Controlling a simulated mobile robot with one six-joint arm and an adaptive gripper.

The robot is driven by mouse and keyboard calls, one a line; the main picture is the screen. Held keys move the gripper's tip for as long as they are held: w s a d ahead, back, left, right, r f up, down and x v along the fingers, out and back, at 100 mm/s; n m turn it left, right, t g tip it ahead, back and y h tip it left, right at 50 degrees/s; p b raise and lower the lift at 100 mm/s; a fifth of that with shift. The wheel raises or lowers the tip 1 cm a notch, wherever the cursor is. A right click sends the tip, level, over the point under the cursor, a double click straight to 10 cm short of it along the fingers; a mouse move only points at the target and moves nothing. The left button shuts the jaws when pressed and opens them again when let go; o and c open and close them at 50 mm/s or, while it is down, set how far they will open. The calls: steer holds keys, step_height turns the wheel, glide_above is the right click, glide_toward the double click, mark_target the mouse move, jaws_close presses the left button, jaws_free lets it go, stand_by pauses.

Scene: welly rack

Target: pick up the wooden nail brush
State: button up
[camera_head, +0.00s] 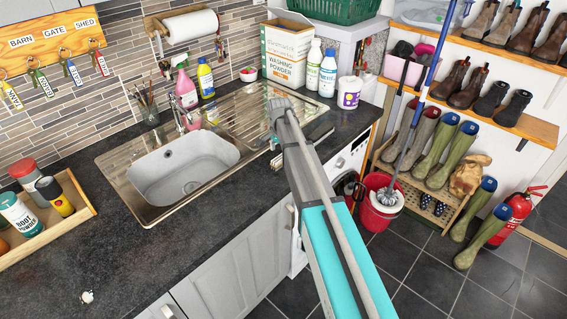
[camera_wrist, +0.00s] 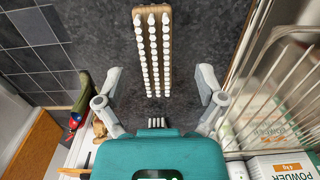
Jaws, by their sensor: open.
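The wooden nail brush (camera_wrist: 153,52) shows in the wrist view as a narrow light-wood block with rows of white bristles facing the camera. It lies over the dark worktop, and its near end reaches between my fingertips without visible contact. My gripper (camera_wrist: 159,84) is open, one finger on each side of the brush's line, with nothing held. In the head view my arm reaches over the worktop to the right end of the sink drainer, and the arm covers part of that area. I cannot make out the brush clearly there.
The steel sink (camera_head: 186,167) and its drainer lie left of my arm. A washing powder box (camera_head: 287,50), white bottles (camera_head: 328,73) and a purple-white tub (camera_head: 349,92) stand behind. The worktop's front edge is close by. A red mop bucket (camera_head: 380,205) stands on the floor.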

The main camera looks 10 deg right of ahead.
mark_target(281, 157)
steer(key=shift+s+d+f+b, duration=0.1)
steer(key=shift+s+f+b, duration=0.05)
steer(key=shift+f+b, duration=1.55)
steer(key=shift+f, duration=0.15)
jaws_close()
steer(key=shift+r+p, duration=0.2)
steer(key=shift+p, duration=0.15)
step_height(281, 157, up, 2)
steer(key=shift+p, duration=1.05)
steer(key=s+r+p, duration=1)
steer(key=s, duration=0.4)
steer(key=shift+r+p, duration=0.3)
steer(key=shift+r, duration=0.05)
